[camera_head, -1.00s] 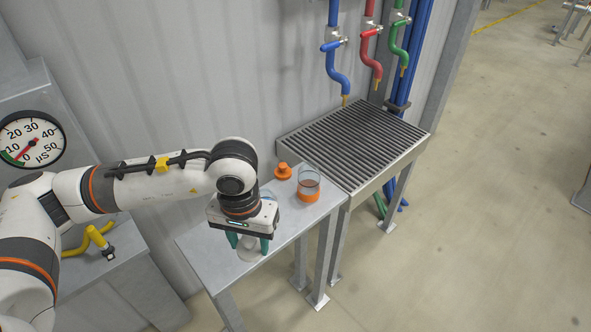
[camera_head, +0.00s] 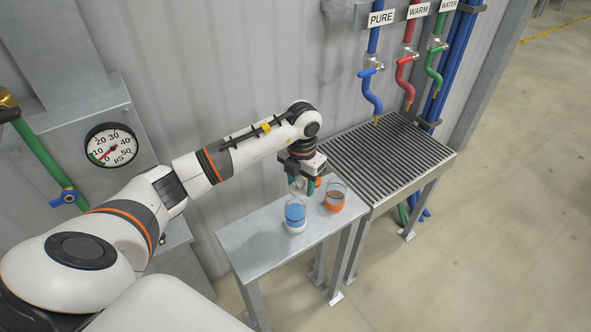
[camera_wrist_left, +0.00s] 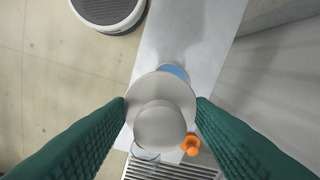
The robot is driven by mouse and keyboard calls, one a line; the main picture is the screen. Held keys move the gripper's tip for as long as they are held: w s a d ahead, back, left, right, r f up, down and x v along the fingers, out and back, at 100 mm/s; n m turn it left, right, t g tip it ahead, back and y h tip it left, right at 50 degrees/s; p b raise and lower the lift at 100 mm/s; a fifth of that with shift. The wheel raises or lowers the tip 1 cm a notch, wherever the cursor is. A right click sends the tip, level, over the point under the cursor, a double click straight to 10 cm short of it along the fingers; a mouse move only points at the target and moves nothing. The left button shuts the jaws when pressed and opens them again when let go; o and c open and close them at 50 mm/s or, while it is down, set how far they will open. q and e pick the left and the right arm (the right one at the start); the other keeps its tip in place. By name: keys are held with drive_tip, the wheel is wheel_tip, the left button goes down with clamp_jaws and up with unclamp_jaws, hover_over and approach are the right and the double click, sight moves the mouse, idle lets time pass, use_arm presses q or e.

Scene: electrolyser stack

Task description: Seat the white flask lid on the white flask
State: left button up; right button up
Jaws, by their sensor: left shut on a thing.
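The white flask (camera_head: 295,214), a clear glass with blue liquid and a white base, stands upright on the narrow grey table. My left gripper (camera_head: 302,186) is shut on the white flask lid (camera_wrist_left: 160,124), holding it above the table. In the head view the gripper is above and slightly beyond the flask, and the lid is mostly hidden by the fingers. In the left wrist view, the lid's wide disc and round knob fill the space between the green fingers. The flask (camera_wrist_left: 173,71) shows partly behind the disc. The lid is apart from the flask. My right gripper is out of view.
An orange-based flask (camera_head: 334,199) stands close right of the white one. A slatted drain stand (camera_head: 385,152) adjoins the table under labelled taps. The near part of the table (camera_head: 255,245) is clear.

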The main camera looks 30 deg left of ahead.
sight(295, 203)
use_arm(q)
drive_tip(key=n, duration=0.1)
drive_tip(key=a+n, duration=0.1)
drive_tip(key=n, duration=0.1)
drive_tip(key=shift+w+a+f+n+p, duration=0.1)
drive_tip(key=shift+a+f+n+p, duration=0.2)
drive_tip(key=shift+a+n, duration=0.1)
drive_tip(key=shift+f+b, duration=0.6)
drive_tip(key=shift+b, duration=0.05)
drive_tip(key=shift+f+b, duration=1.4)
drive_tip(key=shift+f, duration=0.45)
drive_tip(key=shift+f+b, duration=0.9)
drive_tip(key=shift+f, duration=0.05)
